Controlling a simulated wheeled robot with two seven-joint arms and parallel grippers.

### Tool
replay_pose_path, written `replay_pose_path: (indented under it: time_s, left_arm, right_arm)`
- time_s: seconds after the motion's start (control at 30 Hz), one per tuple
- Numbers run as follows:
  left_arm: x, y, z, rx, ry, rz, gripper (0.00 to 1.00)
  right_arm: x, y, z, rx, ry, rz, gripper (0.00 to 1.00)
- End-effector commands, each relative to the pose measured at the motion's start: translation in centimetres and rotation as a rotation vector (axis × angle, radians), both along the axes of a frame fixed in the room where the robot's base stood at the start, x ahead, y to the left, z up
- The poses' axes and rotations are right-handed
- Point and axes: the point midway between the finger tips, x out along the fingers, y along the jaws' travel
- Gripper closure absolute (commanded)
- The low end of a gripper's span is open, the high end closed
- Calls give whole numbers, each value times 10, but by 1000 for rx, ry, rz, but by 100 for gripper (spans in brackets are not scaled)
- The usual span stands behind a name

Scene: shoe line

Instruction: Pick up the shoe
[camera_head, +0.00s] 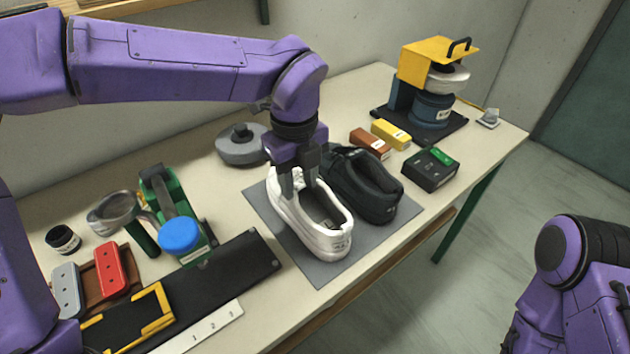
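A white shoe (334,241) rests on a grey mat (322,275) on the table, its labelled heel toward the front right. A black shoe (376,197) stands close beside it on the right. My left gripper (300,184) points down over the front part of the white shoe, near its opening. Its fingers are a little apart and low at the shoe's upper. Whether they press on the shoe cannot be told, as the contact is partly hidden. My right gripper is out of view; only part of my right arm shows at the lower right.
A yellow-topped machine (425,68) stands at the back right, with small boxes (391,134) and a black box (430,170) before it. A grey round device (240,146) is behind the shoes. The table's front edge is near the mat.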

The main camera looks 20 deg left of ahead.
Motion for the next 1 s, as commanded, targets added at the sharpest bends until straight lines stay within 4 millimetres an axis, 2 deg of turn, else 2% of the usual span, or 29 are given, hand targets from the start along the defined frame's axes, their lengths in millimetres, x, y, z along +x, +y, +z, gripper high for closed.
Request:
replay_pose_path:
  time_s: [0.17,0.37,0.6,0.7,0.9,0.97,1.0]
  left_arm:
    - [-8,0,-26,2,-3,-2,61]
    - [-1,-1,-54,1,3,0,61]
    - [3,-5,-97,2,7,0,61]
    - [3,-5,-106,1,6,0,61]
    - [3,-5,-107,0,4,0,61]
    - [3,-5,-107,0,4,0,80]
    - [3,-5,-106,0,4,0,93]
  right_arm:
    - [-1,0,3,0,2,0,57]
    - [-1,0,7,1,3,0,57]
    - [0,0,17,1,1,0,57]
    - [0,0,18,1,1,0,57]
    - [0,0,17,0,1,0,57]
    - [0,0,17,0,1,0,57]
    - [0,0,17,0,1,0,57]
